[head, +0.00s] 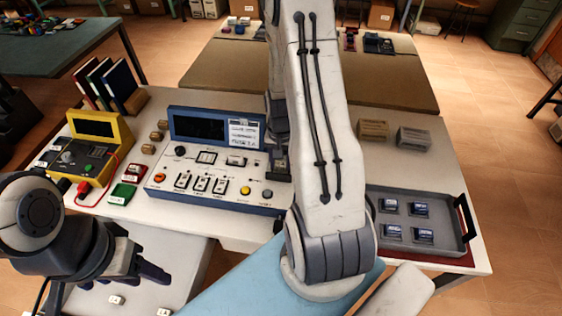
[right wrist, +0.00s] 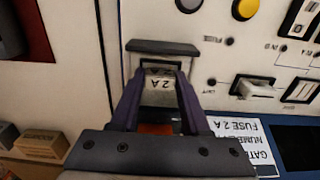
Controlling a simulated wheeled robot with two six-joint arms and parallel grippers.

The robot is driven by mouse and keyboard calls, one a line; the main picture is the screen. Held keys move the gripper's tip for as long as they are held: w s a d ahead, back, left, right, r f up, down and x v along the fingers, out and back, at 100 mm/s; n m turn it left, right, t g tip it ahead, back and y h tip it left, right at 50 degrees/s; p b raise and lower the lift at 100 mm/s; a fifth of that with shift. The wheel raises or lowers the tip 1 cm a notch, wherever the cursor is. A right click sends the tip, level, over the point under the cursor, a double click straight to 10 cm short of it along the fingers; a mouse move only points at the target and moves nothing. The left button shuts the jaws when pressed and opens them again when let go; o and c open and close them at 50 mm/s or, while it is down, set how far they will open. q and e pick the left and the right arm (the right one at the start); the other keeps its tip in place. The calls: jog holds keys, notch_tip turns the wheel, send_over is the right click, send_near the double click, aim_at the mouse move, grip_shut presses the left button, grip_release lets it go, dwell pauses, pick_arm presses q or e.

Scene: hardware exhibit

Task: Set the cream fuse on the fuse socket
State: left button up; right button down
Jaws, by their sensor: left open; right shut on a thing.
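The cream fuse (right wrist: 159,82), marked "2 A", is between the fingertips of my right gripper (right wrist: 160,88) in the right wrist view. My right gripper is shut on it. A dark grey frame, which looks like the fuse socket (right wrist: 162,47), stands at the fuse's far edge by the white panel. I cannot tell whether the fuse sits in it or is just above it. In the head view my right arm covers the fuse and most of this spot. My left gripper (head: 142,272) is open and empty at the lower left, over a pale surface.
The blue and white control panel (head: 215,172) with switches and a card stands mid-table. A yellow meter (head: 93,140) is at its left. A grey tray (head: 446,226) with several dark modules lies at the right, with two small boxes behind. Bare tabletop lies around the boxes.

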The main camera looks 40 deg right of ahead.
aim_at(281, 165)
jog(key=shift+f, duration=0.35)
jog(key=c, duration=0.7)
grip_release()
jog(key=shift+r, duration=0.1)
notch_tip(281, 165, up, 11)
jog(key=p, duration=0.9)
